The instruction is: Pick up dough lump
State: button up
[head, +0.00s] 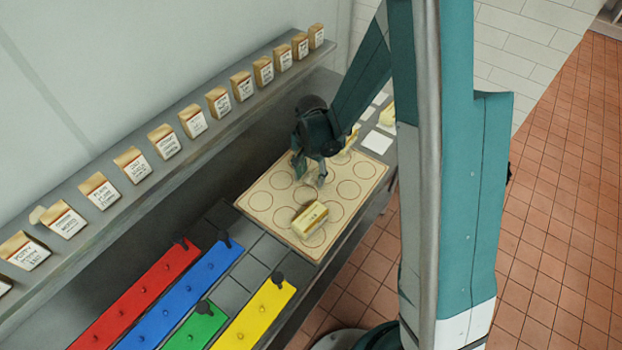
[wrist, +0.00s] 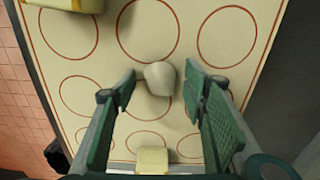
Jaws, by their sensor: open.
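The dough lump (wrist: 160,78) is a small, pale, rounded piece on the board (head: 262,198), which is marked with red circles. In the wrist view it lies between the tips of my gripper (wrist: 160,86), with a visible gap on at least the right side. My gripper is open, with its two green fingers apart. In the head view my gripper (head: 314,177) is low over the middle of the board. The lump is mostly hidden there by the fingers.
A pale yellow block with a label (head: 309,220) lies on the board near its front edge. Another pale block (wrist: 152,160) is at the bottom of the wrist view. Coloured strips (head: 190,285) lie left of the board. Labelled bags (head: 192,121) line the shelf behind.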

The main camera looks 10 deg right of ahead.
aim_at(311, 176)
jog(key=shift+c, duration=0.7)
jog(key=c, duration=0.8)
jog(key=shift+r, duration=0.15)
jog(key=shift+r, duration=4.85)
